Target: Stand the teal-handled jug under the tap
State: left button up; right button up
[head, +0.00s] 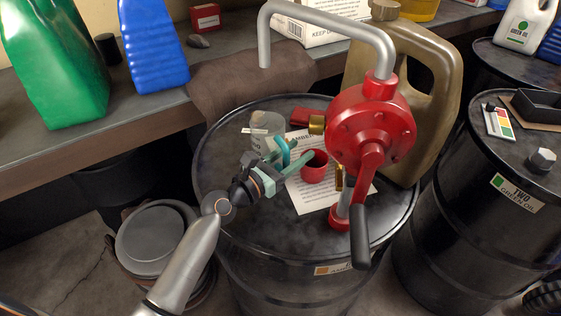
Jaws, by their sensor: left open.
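The clear jug (266,126) stands on top of the near drum, left of the red pump. Its teal handle (283,148) faces toward my left gripper. My left gripper (288,160) is open at the handle, its pale green fingers close around or beside it; I cannot tell whether they touch it. The red hand-crank pump (372,130) stands on the drum. Its grey bent pipe ends in a downward spout (264,55), which appears above the jug in the picture. The gripper hides part of the jug's lower side. My right gripper is not in view.
The black drum top (225,150) also holds a red cup (314,168) and a printed sheet (318,195). A tan jerrycan (425,70) stands behind the pump. The crank handle (360,235) hangs in front. A bench with green and blue containers lies behind left.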

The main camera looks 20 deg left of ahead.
pick_arm(q)
jog(key=b+v, duration=0.1)
jog(key=v, duration=0.9)
jog(key=shift+s+f, duration=0.15)
jog(key=shift+s, duration=0.05)
jog(key=shift+v, duration=0.8)
